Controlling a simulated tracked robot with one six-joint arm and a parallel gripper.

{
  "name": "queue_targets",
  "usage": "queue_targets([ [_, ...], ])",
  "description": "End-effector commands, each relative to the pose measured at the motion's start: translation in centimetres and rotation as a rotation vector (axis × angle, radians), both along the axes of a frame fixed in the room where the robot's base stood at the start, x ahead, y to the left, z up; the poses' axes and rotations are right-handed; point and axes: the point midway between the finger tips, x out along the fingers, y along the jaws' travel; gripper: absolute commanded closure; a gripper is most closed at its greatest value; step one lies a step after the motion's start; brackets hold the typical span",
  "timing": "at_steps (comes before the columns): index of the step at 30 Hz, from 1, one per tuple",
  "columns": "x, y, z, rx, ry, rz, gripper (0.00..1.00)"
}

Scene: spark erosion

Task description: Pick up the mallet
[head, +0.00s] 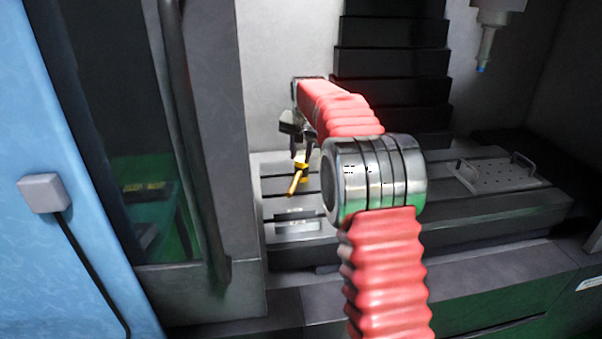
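The mallet (293,186), with a yellow-orange handle and a small yellow and dark head, shows over the left part of the machine's slotted table (270,164). Its handle points down and to the left. My gripper (300,158) is at the end of my red-sleeved arm, pointing down, with its dark fingers right at the mallet's head. The fingers overlap the head in this view, and the gap between them is too small to make out. I cannot tell whether they grip it, or whether the mallet rests on the table.
A perforated plate with two handles (497,176) lies on the table's right side. A machine head with a blue-tipped nozzle (485,50) hangs at upper right. Black stepped covers (392,75) stand behind. A door frame with a vertical bar (190,130) closes off the left.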

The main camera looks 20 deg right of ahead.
Motion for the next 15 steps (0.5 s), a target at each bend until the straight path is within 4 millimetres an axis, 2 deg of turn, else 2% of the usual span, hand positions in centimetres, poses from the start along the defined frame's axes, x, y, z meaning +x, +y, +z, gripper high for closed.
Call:
queue_targets([
  [5,0.2,0.0,-0.5,-0.001,0.001,0.001,0.74],
  [15,2.1,-0.4,-4.8,0.000,0.002,0.001,0.74],
])
